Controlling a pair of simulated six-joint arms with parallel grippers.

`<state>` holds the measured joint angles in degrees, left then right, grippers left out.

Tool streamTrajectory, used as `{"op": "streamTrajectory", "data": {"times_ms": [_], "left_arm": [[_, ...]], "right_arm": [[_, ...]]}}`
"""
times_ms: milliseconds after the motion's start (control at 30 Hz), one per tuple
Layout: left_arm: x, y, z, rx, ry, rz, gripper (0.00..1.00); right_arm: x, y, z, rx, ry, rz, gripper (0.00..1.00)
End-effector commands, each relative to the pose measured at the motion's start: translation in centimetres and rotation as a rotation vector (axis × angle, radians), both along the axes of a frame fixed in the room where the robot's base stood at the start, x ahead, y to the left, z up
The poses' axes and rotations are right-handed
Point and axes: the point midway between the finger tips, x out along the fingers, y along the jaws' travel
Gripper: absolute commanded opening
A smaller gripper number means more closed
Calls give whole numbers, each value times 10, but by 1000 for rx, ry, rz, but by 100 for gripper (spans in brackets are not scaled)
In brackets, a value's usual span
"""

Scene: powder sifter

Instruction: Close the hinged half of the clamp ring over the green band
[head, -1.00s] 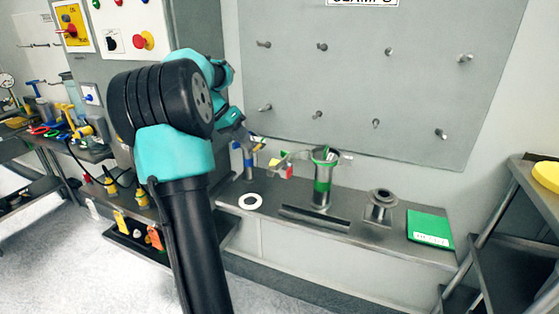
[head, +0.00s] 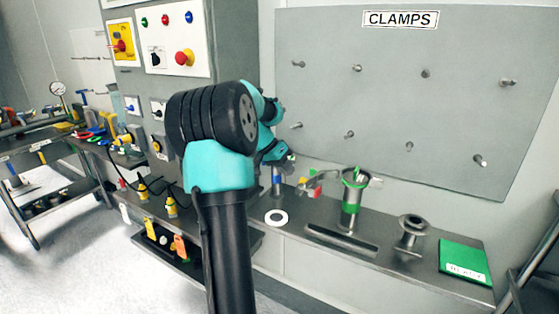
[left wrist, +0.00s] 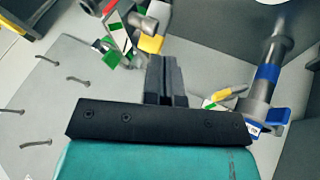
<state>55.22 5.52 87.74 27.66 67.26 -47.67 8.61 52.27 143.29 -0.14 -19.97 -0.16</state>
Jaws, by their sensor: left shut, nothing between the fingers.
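In the head view a metal cylinder with a green band (head: 349,209) stands upright on the bench. A green ring (head: 355,178) shows at its top. The clamp ring's metal arm with red and yellow parts (head: 312,184) sticks out to the left of that top. The coloured clamp parts (left wrist: 135,30) also show at the top of the left wrist view. My left gripper (head: 284,158) is above and left of the cylinder, partly hidden by my own arm. Its fingers (left wrist: 167,72) are shut, empty and apart from the clamp parts. My right gripper is out of view.
A post with a blue band (head: 276,181) stands left of the cylinder. A white ring (head: 276,218) and dark bar (head: 341,241) lie in front. A flanged metal spool (head: 411,232) and green plate (head: 465,262) are to the right. A pegboard (head: 440,110) rises behind.

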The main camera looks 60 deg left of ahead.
Motion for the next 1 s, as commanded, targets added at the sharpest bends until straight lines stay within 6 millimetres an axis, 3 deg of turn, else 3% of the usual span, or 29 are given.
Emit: {"op": "streamTrajectory", "data": {"times_ms": [133,433,1000], "left_arm": [[14,-7,-21,-2,1,-2,0],[30,-39,-20,2,-1,-2,0],[29,-43,-20,0,1,15,0]], "right_arm": [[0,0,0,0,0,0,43],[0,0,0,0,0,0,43],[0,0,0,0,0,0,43]]}}
